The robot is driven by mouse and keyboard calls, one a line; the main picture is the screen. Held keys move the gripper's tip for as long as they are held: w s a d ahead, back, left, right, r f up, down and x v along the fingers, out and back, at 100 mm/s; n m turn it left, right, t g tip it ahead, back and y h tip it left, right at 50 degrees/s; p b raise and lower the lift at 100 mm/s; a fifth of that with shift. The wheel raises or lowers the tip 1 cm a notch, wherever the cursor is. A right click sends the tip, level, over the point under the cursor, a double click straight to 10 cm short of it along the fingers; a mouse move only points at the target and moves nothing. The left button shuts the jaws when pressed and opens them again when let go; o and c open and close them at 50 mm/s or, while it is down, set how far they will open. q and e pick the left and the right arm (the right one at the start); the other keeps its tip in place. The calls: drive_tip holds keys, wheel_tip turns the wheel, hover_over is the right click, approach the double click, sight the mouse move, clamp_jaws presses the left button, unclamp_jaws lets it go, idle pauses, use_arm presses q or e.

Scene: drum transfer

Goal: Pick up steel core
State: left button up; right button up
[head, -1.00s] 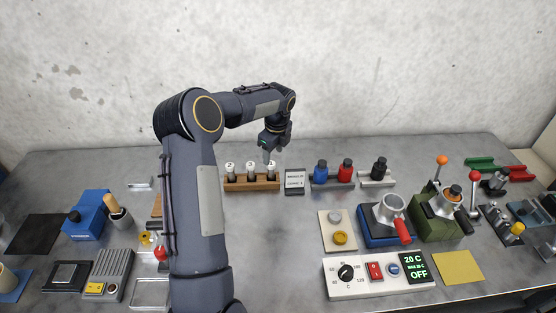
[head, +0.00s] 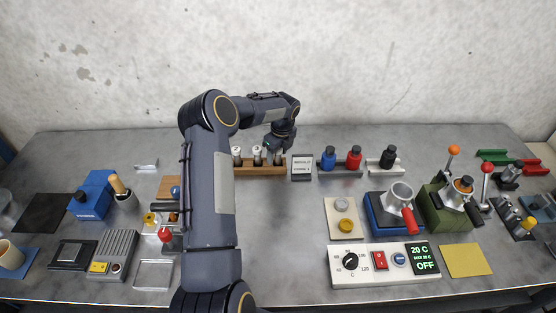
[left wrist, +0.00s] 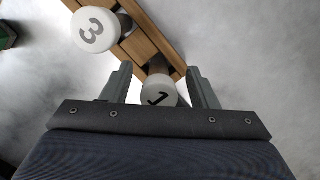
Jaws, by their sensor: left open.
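I cannot tell from the markings which is the steel core. My left gripper (head: 275,152) is over the right end of the rack. The lower part of piece 1 is partly hidden. My right gripper is not in view.
Presses and a control box (head: 384,268) fill the right side. The table in front of the rack is mostly clear.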

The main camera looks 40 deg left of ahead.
use_arm(q)
drive_tip(key=shift+r, duration=0.1)
drive_tip(key=shift+c, duration=0.3)
clamp_jaws()
drive_tip(key=shift+r, duration=0.1)
